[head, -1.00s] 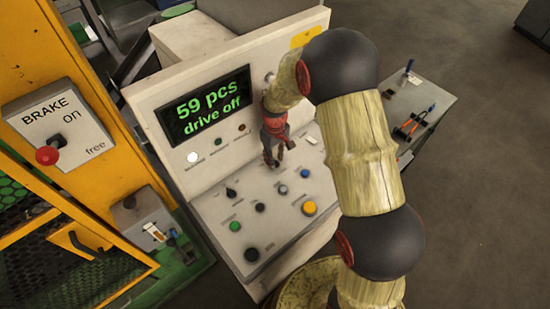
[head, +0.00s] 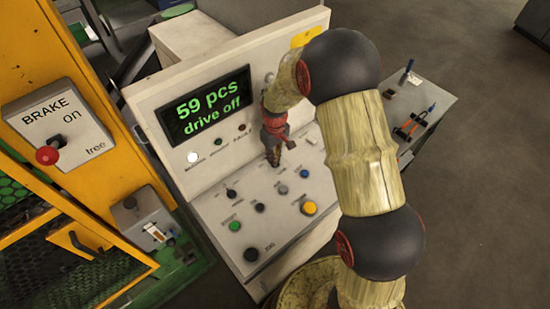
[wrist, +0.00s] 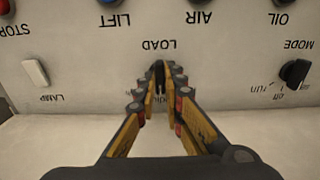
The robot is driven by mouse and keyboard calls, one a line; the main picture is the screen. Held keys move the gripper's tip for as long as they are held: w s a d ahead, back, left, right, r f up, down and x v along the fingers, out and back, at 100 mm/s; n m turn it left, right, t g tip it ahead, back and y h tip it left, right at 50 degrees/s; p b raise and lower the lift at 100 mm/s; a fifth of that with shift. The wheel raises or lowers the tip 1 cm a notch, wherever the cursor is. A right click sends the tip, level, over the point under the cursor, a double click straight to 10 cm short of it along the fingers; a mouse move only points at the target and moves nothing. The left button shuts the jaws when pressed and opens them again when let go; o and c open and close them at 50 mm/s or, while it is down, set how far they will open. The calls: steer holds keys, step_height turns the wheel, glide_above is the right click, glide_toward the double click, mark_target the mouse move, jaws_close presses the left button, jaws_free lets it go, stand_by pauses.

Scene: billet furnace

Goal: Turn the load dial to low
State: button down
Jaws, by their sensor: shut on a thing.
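The load dial (wrist: 158,72) is a small dark knob on the pale sloping panel, beside the upside-down word LOAD in the wrist view. My gripper (wrist: 159,84) is shut on the load dial, one fingertip on each side of it. The fingers hide most of the dial's small scale lettering, so I cannot read where it points. In the head view my gripper (head: 273,160) reaches down to the top part of the control panel (head: 215,212), and the dial is hidden there.
In the wrist view a dark mode knob (wrist: 295,73) is right of the gripper and a white lamp switch (wrist: 35,72) left. Blue lift (wrist: 108,2) and red stop (wrist: 6,6) buttons are along the top edge. The screen (head: 207,103) reads "59 pcs, drive off".

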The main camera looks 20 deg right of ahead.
steer(key=shift+n, duration=0.4)
steer(key=n, duration=0.3)
steer(key=shift+r+n, duration=0.1)
steer(key=shift+n, duration=0.2)
steer(key=n, duration=0.4)
steer(key=shift+n, duration=0.3)
steer(key=c, duration=1.9)
jaws_free()
step_height(320, 180, up, 12)
